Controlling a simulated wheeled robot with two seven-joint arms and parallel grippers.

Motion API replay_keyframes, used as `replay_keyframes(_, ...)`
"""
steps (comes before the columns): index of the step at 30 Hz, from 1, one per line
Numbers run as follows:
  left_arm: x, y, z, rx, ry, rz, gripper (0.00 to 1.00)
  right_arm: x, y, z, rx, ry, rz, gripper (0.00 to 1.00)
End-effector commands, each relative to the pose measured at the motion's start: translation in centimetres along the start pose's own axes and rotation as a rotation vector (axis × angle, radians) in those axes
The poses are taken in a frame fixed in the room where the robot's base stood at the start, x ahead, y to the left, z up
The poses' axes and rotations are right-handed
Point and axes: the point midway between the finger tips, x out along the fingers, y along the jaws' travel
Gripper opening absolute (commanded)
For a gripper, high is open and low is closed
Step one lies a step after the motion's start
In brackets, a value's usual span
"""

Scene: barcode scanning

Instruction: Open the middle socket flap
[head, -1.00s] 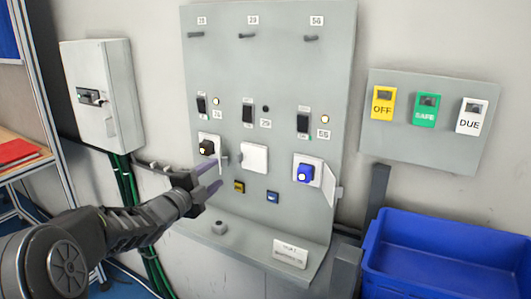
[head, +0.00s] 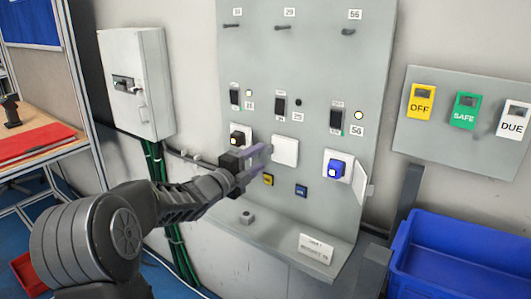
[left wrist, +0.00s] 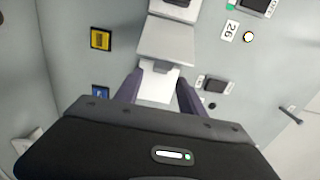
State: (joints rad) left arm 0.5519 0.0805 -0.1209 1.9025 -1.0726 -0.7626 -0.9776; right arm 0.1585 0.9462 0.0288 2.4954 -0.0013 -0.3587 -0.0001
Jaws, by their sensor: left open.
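The middle socket flap (head: 285,150) is a white square and lies shut on the grey panel. My left gripper (head: 263,160) is open and empty, just left of this flap in the head view. In the left wrist view the open fingers (left wrist: 160,92) have the white middle flap (left wrist: 158,85) between them in the picture; I cannot tell whether they touch it. The left socket holds a black plug (head: 238,140), partly hidden by my gripper. Its raised flap (left wrist: 166,40) shows in the wrist view. The right socket holds a blue plug (head: 337,170), its flap (head: 360,181) swung open. My right gripper is not in view.
A yellow square (head: 268,180) and a blue square (head: 301,191) sit below the sockets. Black switches (head: 280,107) are above. A ledge with a white label (head: 316,249) juts out below. A blue bin (head: 460,260) stands at the right.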

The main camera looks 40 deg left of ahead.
Motion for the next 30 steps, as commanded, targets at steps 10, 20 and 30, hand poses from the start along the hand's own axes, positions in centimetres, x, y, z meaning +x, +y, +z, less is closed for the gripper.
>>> replay_keyframes(10, 4.2, 0.0, 0.0, -0.001, 0.000, 0.000, 0.47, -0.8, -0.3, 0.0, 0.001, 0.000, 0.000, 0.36)
replay_keyframes(20, 4.3, 0.0, 0.0, 0.000, 0.000, 0.000, 0.43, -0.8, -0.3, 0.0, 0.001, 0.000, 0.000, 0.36)
replay_keyframes(30, 4.3, 0.0, 0.0, 0.000, 0.000, 0.000, 0.15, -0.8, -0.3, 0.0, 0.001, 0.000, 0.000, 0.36)
